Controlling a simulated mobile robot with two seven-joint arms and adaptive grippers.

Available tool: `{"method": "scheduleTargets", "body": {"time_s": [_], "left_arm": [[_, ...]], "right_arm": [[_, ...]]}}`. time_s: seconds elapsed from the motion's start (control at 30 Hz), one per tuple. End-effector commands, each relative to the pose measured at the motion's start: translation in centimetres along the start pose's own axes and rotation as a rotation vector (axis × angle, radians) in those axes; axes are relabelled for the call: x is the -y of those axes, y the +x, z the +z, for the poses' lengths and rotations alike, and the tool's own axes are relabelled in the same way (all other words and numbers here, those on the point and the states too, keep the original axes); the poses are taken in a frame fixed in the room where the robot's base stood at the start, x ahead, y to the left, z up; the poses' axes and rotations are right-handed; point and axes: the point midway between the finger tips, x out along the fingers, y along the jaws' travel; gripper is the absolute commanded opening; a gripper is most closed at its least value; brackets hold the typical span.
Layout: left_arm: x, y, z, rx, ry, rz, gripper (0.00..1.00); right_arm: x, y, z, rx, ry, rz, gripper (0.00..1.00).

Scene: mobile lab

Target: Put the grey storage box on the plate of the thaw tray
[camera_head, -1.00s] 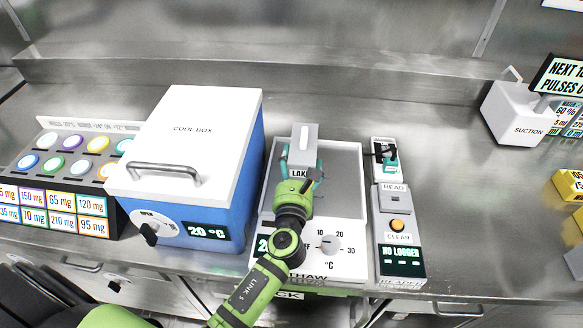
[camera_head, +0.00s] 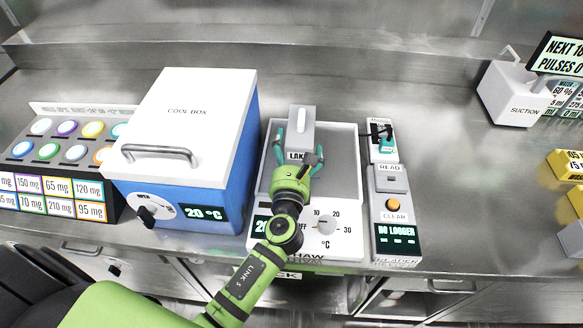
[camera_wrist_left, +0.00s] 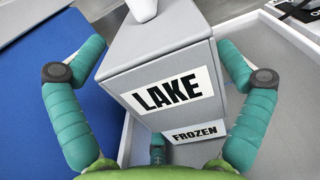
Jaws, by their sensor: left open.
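The grey storage box (camera_head: 301,128) with a LAKE label stands upright on the grey plate (camera_head: 342,178) of the thaw tray (camera_head: 352,238). In the left wrist view the box (camera_wrist_left: 170,62) also carries a FROZEN label low on its front. My left gripper (camera_head: 296,150) is open, its teal fingers on either side of the box. In the left wrist view gaps show between the fingers (camera_wrist_left: 160,85) and the box sides. The box's underside is hidden. My right gripper is not in view.
The blue and white cool box (camera_head: 190,110) stands close on the left of the tray. A reader (camera_head: 393,205) with a black and teal item in its top stands close on the right. Bare steel counter (camera_head: 450,150) lies farther right.

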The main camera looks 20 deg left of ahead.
Motion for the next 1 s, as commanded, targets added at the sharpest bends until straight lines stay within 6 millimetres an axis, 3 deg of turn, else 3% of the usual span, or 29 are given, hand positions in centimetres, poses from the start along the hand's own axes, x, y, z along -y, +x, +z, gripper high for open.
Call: {"method": "scheduleTargets", "body": {"time_s": [0.3, 0.5, 1.0], "left_arm": [[0.0, -7.0, -0.5, -0.005, -0.001, -0.001, 1.00], [0.0, -9.9, -0.3, -0.003, -0.001, 0.000, 1.00], [0.0, -10.9, -0.1, -0.001, -0.001, 0.000, 1.00]], "right_arm": [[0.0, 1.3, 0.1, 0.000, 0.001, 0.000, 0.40], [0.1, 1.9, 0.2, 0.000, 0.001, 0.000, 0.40], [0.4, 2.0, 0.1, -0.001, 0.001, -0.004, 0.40]]}}
